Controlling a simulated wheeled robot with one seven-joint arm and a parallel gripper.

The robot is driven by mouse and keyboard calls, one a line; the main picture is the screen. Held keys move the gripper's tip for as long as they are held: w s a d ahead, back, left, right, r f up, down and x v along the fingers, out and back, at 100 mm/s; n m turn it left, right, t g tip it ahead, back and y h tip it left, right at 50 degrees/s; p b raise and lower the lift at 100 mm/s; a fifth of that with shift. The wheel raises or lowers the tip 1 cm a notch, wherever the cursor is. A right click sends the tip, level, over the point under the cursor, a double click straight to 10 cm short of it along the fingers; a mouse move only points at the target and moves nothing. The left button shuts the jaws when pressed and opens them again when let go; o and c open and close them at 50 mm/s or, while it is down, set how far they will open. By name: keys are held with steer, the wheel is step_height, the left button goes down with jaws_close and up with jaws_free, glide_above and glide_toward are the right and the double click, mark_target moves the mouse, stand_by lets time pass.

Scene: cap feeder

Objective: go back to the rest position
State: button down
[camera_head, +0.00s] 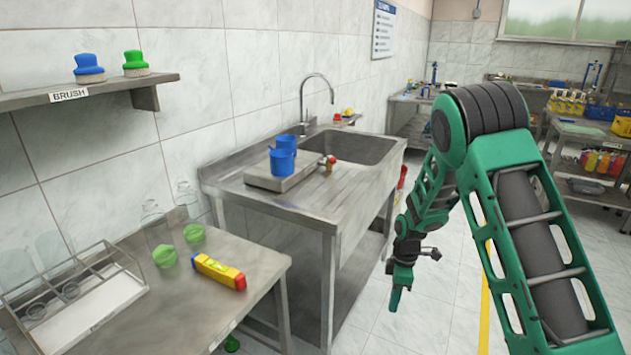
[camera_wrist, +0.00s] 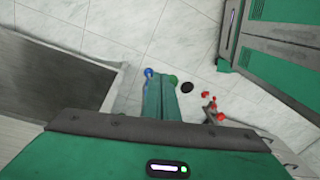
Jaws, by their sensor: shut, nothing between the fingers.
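My arm, green with dark grey joints, folds down at the right of the head view. My gripper (camera_head: 396,287) hangs pointing down over the open floor, to the right of the sink bench and clear of it. In the wrist view my gripper (camera_wrist: 160,97) shows as two green fingers side by side against the tiled floor. The fingers are together with nothing between them.
A steel sink bench (camera_head: 320,208) with blue cups (camera_head: 283,158) stands in the middle. A steel table (camera_head: 215,285) with a yellow and red device (camera_head: 219,271), green caps and a glassware rack is at lower left. A brush shelf (camera_head: 100,88) is above. Tiled floor is free around my gripper.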

steer(key=s+d+r+m, duration=0.5)
steer(key=s+d+r, duration=0.2)
steer(key=r, duration=0.3)
steer(key=s+d+r+m, duration=0.6)
steer(key=s+d+r, duration=0.1)
steer(key=r, duration=0.3)
steer(key=s+d+r+m, duration=0.1)
steer(key=s+r+m, duration=0.1)
steer(key=s, duration=0.5)
steer(key=s+d+r+m, duration=0.1)
steer(key=s+r+m, duration=0.1)
steer(key=s+m, duration=0.3)
steer(key=s+d+r+m+t, duration=0.1)
steer(key=s+r+m, duration=0.2)
steer(key=s, duration=0.8)
steer(key=shift+d+m+h, duration=0.3)
steer(key=shift+d+m, duration=0.1)
steer(key=shift+m, duration=0.1)
steer(key=shift+s+r, duration=0.1)
